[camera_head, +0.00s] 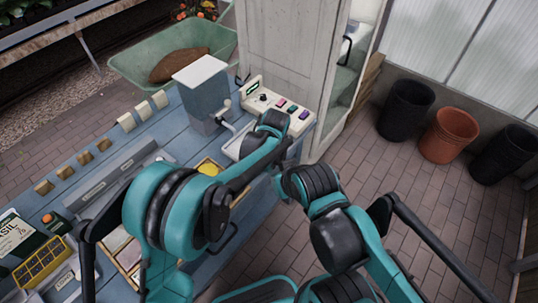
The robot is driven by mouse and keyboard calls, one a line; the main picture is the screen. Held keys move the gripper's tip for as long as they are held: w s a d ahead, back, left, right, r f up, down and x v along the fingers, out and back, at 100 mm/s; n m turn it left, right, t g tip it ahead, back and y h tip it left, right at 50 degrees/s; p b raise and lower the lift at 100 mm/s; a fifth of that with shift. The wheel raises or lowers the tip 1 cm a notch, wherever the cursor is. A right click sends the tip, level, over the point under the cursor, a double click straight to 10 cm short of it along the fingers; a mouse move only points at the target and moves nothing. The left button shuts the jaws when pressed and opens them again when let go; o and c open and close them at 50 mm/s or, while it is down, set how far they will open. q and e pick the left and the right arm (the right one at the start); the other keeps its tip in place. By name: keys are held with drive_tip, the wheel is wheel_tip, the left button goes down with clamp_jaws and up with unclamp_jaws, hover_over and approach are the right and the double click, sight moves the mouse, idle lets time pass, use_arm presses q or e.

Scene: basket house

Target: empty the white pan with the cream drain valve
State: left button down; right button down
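A white pan-like piece (233,147) shows at the bench's right part, partly covered by my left arm. A cream valve-like fitting (220,112) sticks out from a grey-blue box (203,97) with a white top, just behind the white piece. I cannot tell whether the fitting is open or shut, or what the pan holds. My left arm reaches across the bench toward the white piece. My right arm is bent in front of the bench's right end. Neither gripper can be made out; the arm links cover the space around the pan.
A cream panel with coloured buttons (279,104) stands at the blue bench's (120,155) right end. Seed packets (15,238) and a yellow tray (42,262) lie at left. A green wheelbarrow (140,72) is behind. Black and terracotta pots (449,134) stand right; paving is clear.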

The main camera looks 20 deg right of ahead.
use_arm(q)
drive_tip(key=shift+w, duration=0.15)
idle(0.4)
drive_tip(key=shift+a, duration=0.1)
drive_tip(key=shift+w+a, duration=0.15)
drive_tip(key=shift+a, duration=0.55)
use_arm(e)
drive_tip(key=shift+f, duration=0.1)
